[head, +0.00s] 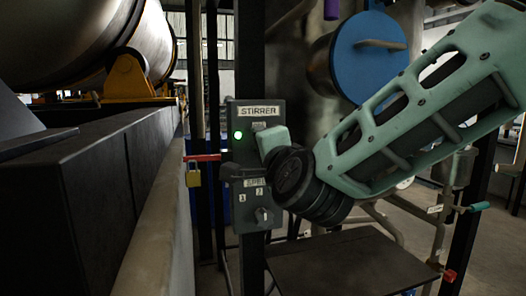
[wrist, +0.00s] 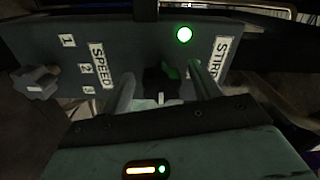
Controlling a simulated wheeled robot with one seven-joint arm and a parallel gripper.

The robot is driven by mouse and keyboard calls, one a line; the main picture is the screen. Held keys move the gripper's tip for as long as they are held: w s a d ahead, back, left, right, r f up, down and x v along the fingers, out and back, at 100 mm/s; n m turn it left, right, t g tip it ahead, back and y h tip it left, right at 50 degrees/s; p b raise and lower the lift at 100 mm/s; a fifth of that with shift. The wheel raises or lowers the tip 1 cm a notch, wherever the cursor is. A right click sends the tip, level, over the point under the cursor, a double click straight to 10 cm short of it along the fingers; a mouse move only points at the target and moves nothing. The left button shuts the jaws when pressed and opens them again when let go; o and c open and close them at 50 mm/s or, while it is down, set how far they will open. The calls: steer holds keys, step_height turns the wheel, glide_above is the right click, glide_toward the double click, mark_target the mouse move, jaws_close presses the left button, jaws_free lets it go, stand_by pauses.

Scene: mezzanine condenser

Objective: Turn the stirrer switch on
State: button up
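The grey stirrer control box (head: 246,212) stands upright on a dark post in the head view, with a STIRRER label at its top. Its green lamp (head: 238,135) is lit, and the lit lamp also shows in the wrist view (wrist: 184,35). The black stirrer switch (wrist: 160,84) sits below the lamp's row in the wrist view. My gripper (wrist: 161,73) is open, with one finger on each side of the switch and visible gaps between. Contact cannot be told. In the head view my wrist hides part of the box's right side.
The speed knob (wrist: 35,82), beside labels 1, 2 and 3, is on the same box; it also shows in the head view (head: 262,214). A padlock (head: 193,175) hangs from a red bar left of the box. A blue round cover (head: 368,55) is behind my arm.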

steer(key=b+v, duration=0.1)
steer(key=v, duration=1.6)
steer(key=shift+s, duration=0.2)
steer(key=shift+r, duration=0.15)
